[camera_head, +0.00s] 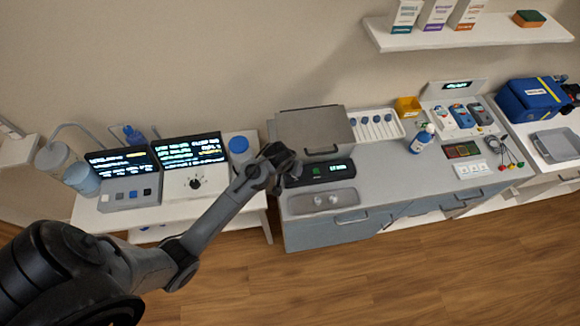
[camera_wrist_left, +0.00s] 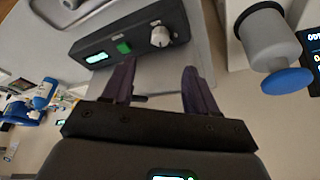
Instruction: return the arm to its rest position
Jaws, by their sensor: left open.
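My left arm (camera_head: 225,205) reaches in from the lower left of the head view, stretched toward the gap between the two benches. My left gripper (camera_head: 279,170) is beside the front left corner of the grey box-shaped device (camera_head: 315,132). In the left wrist view my left gripper (camera_wrist_left: 158,70) shows two dark fingers spread apart with nothing between them. Beyond the fingertips is the black control panel (camera_wrist_left: 130,45) with a green button and a knob. I cannot tell how far the fingertips are from it. My right gripper is in neither view.
A blue-lidded container (camera_head: 239,150) stands close left of the gripper; it also shows in the left wrist view (camera_wrist_left: 270,50). A grey tray (camera_head: 322,201) lies in front of the panel. Two monitors (camera_head: 190,152) stand on the left bench. The floor (camera_head: 360,285) in front is clear.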

